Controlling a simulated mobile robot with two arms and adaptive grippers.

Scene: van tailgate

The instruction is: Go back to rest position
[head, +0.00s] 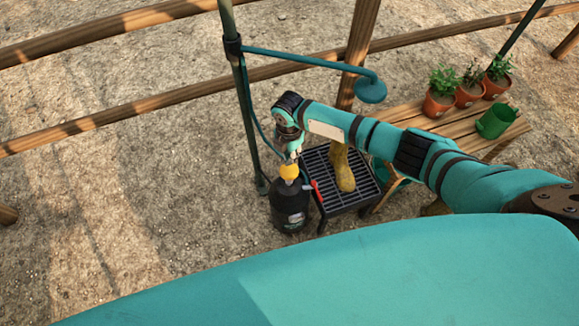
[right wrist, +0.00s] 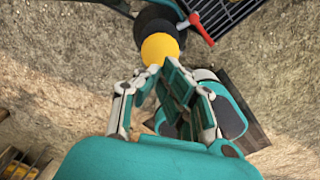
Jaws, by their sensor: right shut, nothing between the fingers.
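My right gripper (head: 293,155) is at the end of my teal right arm, which reaches in from the right. Its fingers are shut and hold nothing. In the right wrist view the fingertips (right wrist: 163,69) come together right beside the yellow knob (right wrist: 160,48). That knob (head: 289,171) tops a black bottle-like container (head: 290,208), which stands upright on the ground below the gripper. I cannot tell whether the fingertips touch the knob. My left gripper is not in view.
A dark grate (head: 362,194) stands beside the container, with a yellow boot (head: 342,166) on it. A red lever (head: 317,190) is between them. A teal pole (head: 246,110) with a shower head (head: 371,90) rises behind. A wooden bench (head: 420,115) carries pots (head: 437,98). Open gravel lies left.

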